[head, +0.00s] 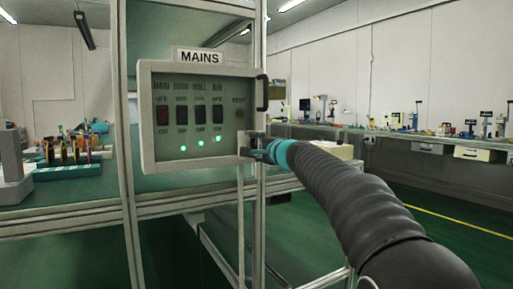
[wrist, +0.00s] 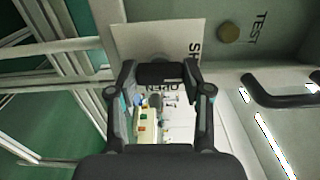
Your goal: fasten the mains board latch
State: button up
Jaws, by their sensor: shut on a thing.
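The mains board (head: 147,118) is a pale framed box under a MAINS sign, with a window over switches and three green lights. Its door appears closed. A black handle (head: 262,93) sits on its right edge and also shows in the wrist view (wrist: 280,92). My gripper (head: 254,148) is at the board's lower right corner. In the wrist view, my gripper (wrist: 160,80) has its fingers on both sides of the black latch knob (wrist: 160,73), shut on it. The knob lies crosswise on a pale plate lettered "SH" and "OPEN"; part of the lettering is hidden.
Metal frame posts (head: 128,180) hold the board. A long bench (head: 440,140) with instruments runs along the right wall. Green floor (head: 450,255) lies open at the right.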

jog(key=shift+n, duration=0.3)
jog(key=o, duration=1.2)
jog(key=shift+c, duration=0.2)
jog(key=v, duration=1.2)
jog(key=shift+w, duration=0.1)
